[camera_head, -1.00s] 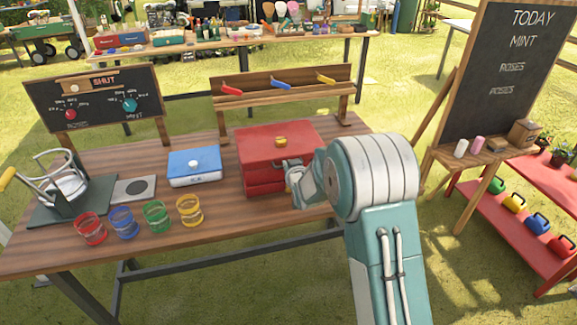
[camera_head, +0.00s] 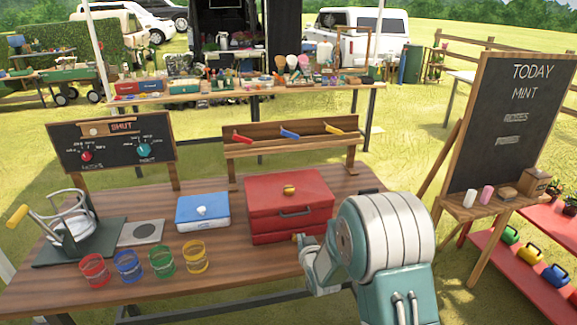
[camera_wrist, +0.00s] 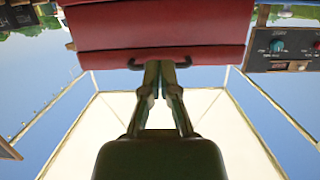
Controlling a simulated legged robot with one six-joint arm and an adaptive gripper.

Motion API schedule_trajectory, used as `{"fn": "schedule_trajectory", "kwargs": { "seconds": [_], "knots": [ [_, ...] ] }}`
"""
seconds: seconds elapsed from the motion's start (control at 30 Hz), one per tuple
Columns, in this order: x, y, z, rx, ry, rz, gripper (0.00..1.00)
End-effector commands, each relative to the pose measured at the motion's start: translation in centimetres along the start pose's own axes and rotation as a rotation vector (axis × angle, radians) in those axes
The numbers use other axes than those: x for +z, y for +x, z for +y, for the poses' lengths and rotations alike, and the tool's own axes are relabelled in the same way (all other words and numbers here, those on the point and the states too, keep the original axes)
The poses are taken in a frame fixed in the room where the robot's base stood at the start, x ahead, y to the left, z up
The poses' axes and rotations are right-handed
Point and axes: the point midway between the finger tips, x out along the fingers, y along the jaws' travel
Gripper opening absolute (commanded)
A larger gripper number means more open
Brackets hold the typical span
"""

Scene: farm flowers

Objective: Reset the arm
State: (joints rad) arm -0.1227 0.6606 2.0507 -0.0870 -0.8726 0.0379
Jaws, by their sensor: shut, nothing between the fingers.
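My gripper (camera_head: 300,240) shows small and partly hidden by my arm, low in front of the red box (camera_head: 262,196) on the wooden table. In the wrist view my gripper's fingers (camera_wrist: 160,68) are together with nothing between them. The red box (camera_wrist: 110,28) fills the top of that view, with its dark handle behind the fingertips. In the head view the handle (camera_head: 296,212) is clear of the gripper, and the box lid is down. I cannot tell whether the fingertips touch the box.
A blue-and-white box (camera_head: 203,212) stands left of the red box. Red, blue, green and yellow jars (camera_head: 195,257) line the table's front. A press-like stand (camera_head: 75,235) is at the left. A chalkboard easel (camera_head: 513,120) and red shelf (camera_head: 515,270) stand at right.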

Motion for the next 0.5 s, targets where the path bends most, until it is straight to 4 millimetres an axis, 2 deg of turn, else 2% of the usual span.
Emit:
{"fn": "schedule_trajectory", "kwargs": {
  "seconds": [0.17,0.37,0.5],
  "knots": [
    [-3.4,-2.2,0.8,0.024,0.000,-0.056,0.00],
    [-7.2,-7.0,2.0,0.059,0.005,-0.176,0.00],
    [-9.3,-11.0,2.6,0.082,0.014,-0.258,0.00]
  ]
}}
